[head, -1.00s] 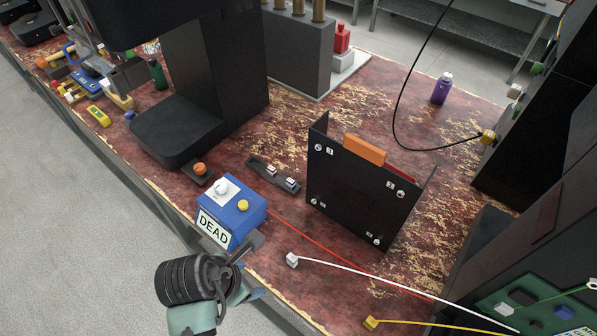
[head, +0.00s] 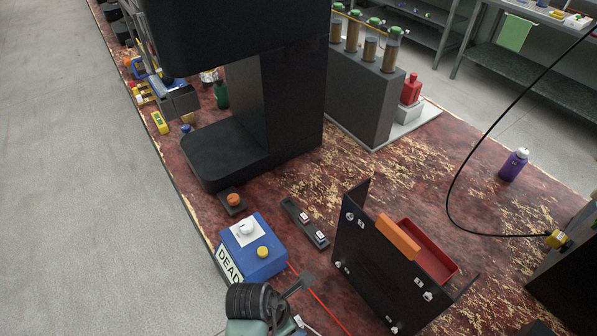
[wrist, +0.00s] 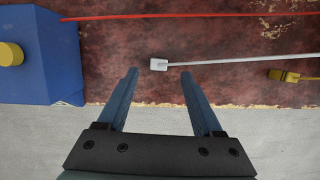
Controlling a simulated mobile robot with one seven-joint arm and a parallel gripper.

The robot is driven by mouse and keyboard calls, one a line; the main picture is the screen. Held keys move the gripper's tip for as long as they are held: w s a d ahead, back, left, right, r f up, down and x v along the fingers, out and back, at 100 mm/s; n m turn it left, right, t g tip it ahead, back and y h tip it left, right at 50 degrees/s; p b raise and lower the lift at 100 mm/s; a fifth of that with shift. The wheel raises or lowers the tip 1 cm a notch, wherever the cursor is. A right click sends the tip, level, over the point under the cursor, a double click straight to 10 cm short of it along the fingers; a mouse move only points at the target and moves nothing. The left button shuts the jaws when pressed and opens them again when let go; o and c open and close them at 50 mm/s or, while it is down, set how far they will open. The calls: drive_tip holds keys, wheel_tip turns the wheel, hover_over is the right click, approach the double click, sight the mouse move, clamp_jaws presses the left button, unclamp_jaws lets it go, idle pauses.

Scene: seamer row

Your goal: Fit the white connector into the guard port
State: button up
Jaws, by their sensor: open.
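The white connector (wrist: 158,64) is a small block on the end of a white cable, lying on the worn red bench top in the wrist view. My gripper (wrist: 159,73) is open and empty. Its two blue fingers point toward the connector, which lies just beyond and between their tips. In the head view, my arm covers the area around the connector. I cannot make out the guard port in either current view. A black panel with an orange handle (head: 398,237) stands on the bench in the head view.
A blue box (head: 252,246) labelled DEAD stands left of the connector; a red cable (wrist: 200,16) runs beyond it. A yellow connector (wrist: 283,75) lies to the right. The bench's front edge is close by.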

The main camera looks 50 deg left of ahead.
drive_tip(key=shift+x, duration=2.65)
drive_tip(key=shift+s+a, duration=0.1)
clamp_jaws()
